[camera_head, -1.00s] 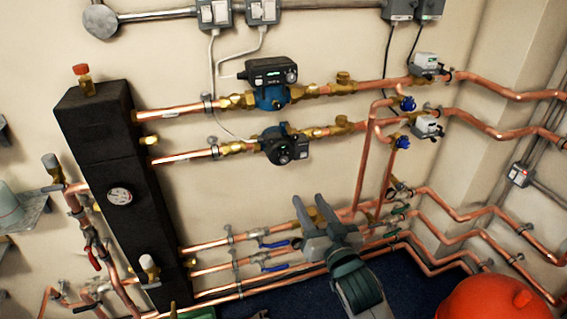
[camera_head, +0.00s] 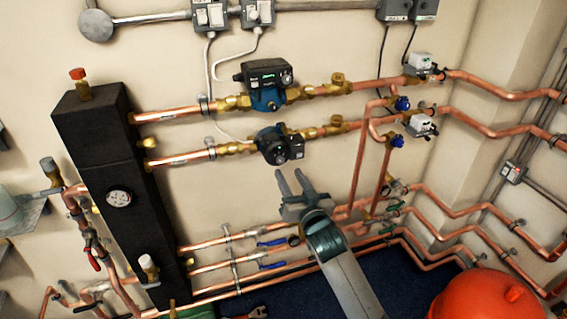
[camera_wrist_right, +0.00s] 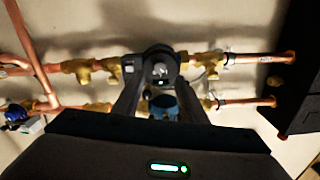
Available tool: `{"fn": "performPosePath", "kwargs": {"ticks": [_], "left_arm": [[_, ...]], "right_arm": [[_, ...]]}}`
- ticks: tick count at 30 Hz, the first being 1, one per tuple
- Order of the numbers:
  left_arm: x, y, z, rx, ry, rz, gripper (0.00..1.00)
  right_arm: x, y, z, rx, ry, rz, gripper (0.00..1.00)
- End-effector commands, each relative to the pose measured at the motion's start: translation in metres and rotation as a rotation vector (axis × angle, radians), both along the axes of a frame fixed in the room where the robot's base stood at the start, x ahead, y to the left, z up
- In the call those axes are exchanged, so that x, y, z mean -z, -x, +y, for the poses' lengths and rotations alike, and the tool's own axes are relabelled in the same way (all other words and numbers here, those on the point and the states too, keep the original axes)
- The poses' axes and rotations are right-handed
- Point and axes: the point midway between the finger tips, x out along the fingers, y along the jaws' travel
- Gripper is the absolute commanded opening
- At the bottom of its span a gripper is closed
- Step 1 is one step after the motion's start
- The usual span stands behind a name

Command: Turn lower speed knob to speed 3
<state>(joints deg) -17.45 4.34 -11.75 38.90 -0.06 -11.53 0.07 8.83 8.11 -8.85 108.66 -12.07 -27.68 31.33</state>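The lower pump (camera_head: 272,143) sits on the second copper pipe, with a dark round speed knob (camera_head: 275,153) on its front. In the right wrist view, which looks upside down, the knob (camera_wrist_right: 160,72) shows between my fingers; its setting is too small to read. My right gripper (camera_head: 292,174) is open and empty, a little below and right of the lower pump, fingers pointing up toward it. Its fingers also show in the wrist view (camera_wrist_right: 157,75), apart on either side of the pump. My left gripper is not in view.
The upper pump (camera_head: 265,84) with a lit display sits just above. Copper pipes (camera_head: 180,156) and brass fittings flank both pumps. A black manifold (camera_head: 107,150) stands left, and a red vessel (camera_head: 485,297) is at lower right.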

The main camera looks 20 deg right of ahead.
Motion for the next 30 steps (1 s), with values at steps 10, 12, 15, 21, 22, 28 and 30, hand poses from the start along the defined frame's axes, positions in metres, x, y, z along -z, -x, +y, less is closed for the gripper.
{"fn": "performPosePath", "kwargs": {"ticks": [10, 12, 15, 21, 22, 28, 30], "left_arm": [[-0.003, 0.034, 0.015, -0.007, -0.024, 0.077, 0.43], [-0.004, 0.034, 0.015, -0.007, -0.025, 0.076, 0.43], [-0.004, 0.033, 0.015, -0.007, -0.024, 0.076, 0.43], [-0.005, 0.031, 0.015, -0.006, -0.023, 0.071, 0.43], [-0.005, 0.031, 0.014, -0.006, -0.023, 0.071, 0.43], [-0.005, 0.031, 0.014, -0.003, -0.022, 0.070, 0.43], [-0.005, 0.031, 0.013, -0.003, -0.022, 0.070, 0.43]], "right_arm": [[-0.001, -0.050, 0.002, 0.001, 0.000, 0.000, 0.39], [-0.001, -0.055, 0.002, 0.000, 0.001, 0.000, 0.39], [0.000, -0.059, 0.002, 0.000, 0.001, 0.001, 0.39], [0.000, -0.061, 0.002, 0.000, 0.001, 0.000, 0.39], [0.000, -0.061, 0.002, 0.000, 0.001, 0.000, 0.39], [0.000, -0.060, 0.002, 0.000, 0.000, 0.000, 0.15], [0.000, -0.060, 0.002, 0.000, 0.000, 0.000, 0.00]]}}
